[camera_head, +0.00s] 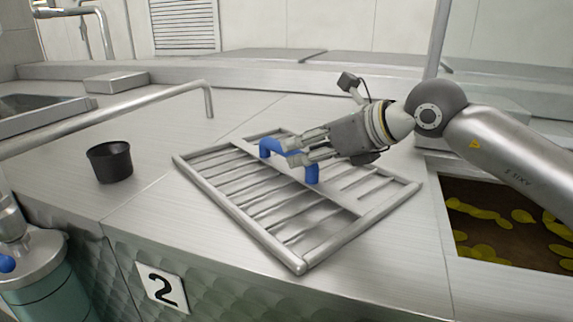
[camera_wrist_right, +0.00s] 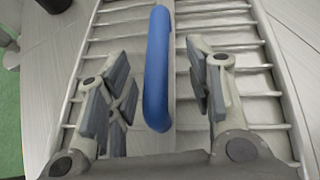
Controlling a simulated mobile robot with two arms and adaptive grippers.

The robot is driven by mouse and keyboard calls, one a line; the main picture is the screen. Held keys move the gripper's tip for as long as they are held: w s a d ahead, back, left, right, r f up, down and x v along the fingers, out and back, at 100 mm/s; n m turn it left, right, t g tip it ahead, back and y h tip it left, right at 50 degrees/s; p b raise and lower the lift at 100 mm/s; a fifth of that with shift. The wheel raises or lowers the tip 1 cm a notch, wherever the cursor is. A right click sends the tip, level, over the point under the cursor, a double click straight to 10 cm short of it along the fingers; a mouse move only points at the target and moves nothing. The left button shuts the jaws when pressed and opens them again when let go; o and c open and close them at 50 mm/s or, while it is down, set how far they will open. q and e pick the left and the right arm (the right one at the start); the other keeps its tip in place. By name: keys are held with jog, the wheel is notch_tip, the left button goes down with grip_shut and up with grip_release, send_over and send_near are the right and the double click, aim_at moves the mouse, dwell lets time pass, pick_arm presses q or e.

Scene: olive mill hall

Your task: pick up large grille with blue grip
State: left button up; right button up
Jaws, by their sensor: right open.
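The large metal grille (camera_head: 240,198) lies flat on the steel counter, with parallel bars inside a tubular frame. Its blue grip (camera_head: 312,173) arches up from a flat strip across the middle. My right gripper (camera_head: 290,152) reaches in from the right over the grille, at the blue grip. In the right wrist view, the blue grip (camera_wrist_right: 158,70) runs between the two open fingers (camera_wrist_right: 160,98), with a gap on either side. The grille bars (camera_wrist_right: 225,22) show beneath. My left gripper is not in view.
A black cup (camera_head: 110,162) stands on the counter left of the grille. A bent steel pipe (camera_head: 150,108) crosses above the counter at left. An open basin (camera_head: 510,232) with yellow pieces in dark liquid lies at right. A plate marked 2 (camera_head: 162,288) is on the counter front.

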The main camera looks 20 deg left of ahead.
aim_at(291, 152)
jog(key=p+x, duration=0.2)
jog(key=x, duration=0.1)
jog(key=shift+a, duration=0.45)
jog(key=shift+w+a+f, duration=0.15)
jog(key=shift+a+f, duration=0.05)
jog(key=shift+f, duration=0.1)
jog(key=shift+d, duration=0.1)
jog(key=shift+c, duration=0.4)
jog(key=shift+c, duration=1.2)
grip_shut()
